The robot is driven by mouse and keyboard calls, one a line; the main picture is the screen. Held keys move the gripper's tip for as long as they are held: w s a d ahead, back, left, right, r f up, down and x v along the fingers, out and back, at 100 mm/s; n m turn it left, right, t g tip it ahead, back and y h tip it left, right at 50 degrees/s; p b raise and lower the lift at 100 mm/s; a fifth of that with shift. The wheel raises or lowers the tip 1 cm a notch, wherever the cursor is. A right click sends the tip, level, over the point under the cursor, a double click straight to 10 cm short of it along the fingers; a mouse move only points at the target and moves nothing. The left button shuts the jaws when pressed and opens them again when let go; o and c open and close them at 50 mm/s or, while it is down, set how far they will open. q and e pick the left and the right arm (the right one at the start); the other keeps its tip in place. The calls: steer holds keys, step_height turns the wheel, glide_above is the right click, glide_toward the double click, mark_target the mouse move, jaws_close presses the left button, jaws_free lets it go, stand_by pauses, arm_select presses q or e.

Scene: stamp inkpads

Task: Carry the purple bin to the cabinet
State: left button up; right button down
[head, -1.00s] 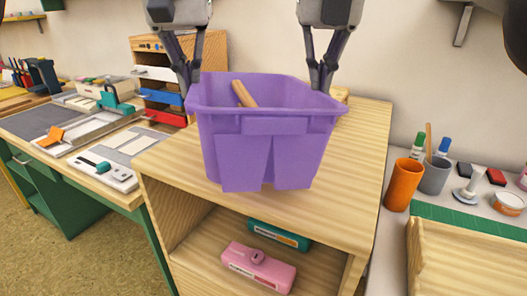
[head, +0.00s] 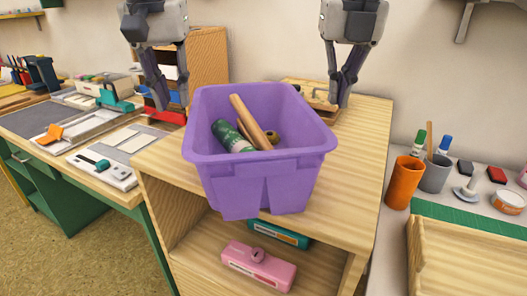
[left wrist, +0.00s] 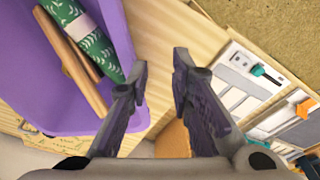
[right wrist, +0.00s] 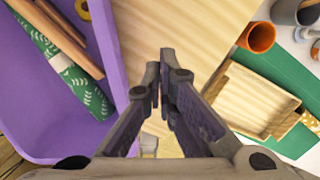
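The purple bin (head: 262,185) stands at the front of the wooden cabinet (head: 345,160), leaning toward me. Its lower front reaches over the cabinet's front edge; its underside is hidden. Inside lie a wooden rod (head: 254,122), a green patterned roll (head: 230,136) and a small round brown piece. My left gripper (head: 168,102) is open and empty, left of the bin; its wrist view shows the bin wall (left wrist: 130,40) apart from the fingers. My right gripper (head: 338,100) is at the bin's back right, off the rim; in its wrist view the fingertips (right wrist: 160,68) look together, with nothing between them.
A pink box (head: 258,266) and a teal box (head: 278,234) lie on the cabinet's shelf. An orange cup (head: 403,183) and a wooden tray (head: 465,262) are on the right desk. A workbench (head: 45,125) stands left. The cabinet top right of the bin is bare.

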steer(key=c, duration=1.9)
jaws_free()
